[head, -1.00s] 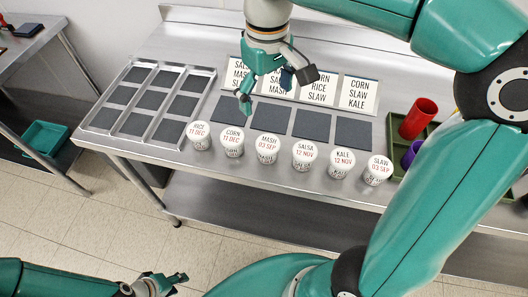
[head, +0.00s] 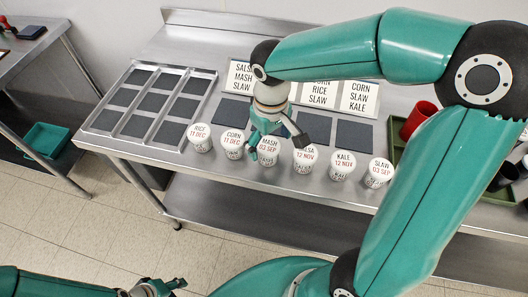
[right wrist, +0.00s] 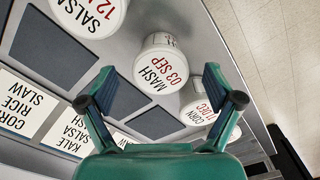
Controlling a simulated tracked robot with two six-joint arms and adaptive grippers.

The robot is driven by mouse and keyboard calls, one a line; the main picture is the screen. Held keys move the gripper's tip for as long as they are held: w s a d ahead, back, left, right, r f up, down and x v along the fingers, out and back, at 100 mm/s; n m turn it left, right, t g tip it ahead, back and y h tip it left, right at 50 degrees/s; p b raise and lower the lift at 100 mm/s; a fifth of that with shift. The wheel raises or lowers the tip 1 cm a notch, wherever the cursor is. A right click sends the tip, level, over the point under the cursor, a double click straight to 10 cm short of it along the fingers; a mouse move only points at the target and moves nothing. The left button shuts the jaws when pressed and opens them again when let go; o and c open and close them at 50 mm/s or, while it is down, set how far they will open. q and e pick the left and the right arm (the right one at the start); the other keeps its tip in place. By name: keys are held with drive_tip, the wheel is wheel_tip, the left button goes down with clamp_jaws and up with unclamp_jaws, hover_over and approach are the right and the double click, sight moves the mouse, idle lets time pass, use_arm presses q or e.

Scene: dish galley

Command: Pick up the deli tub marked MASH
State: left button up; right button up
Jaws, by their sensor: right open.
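The white deli tub marked MASH 03 SEP (head: 268,158) stands upright third from the left in a row of labelled tubs at the counter's front. My right gripper (head: 276,146) is open and empty just above and behind it, partly overlapping it in the head view. In the right wrist view the MASH tub (right wrist: 158,68) lies ahead of the open fingers (right wrist: 160,90), roughly centred between them; no contact shows. My left gripper (head: 160,288) is at the bottom edge of the head view, too cut off to tell its opening.
The CORN tub (head: 232,147) and SALSA tub (head: 304,162) stand close on either side. RICE, KALE and SLAW tubs share the row. Dark squares (head: 352,134) and label cards (head: 360,97) lie behind. A tray with dark pads (head: 205,75) is at left, a green bin with red cup (head: 418,118) at right.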

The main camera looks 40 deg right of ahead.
drive_tip(key=shift+f, duration=1.3)
drive_tip(key=c, duration=1.3)
drive_tip(key=shift+r, duration=0.15)
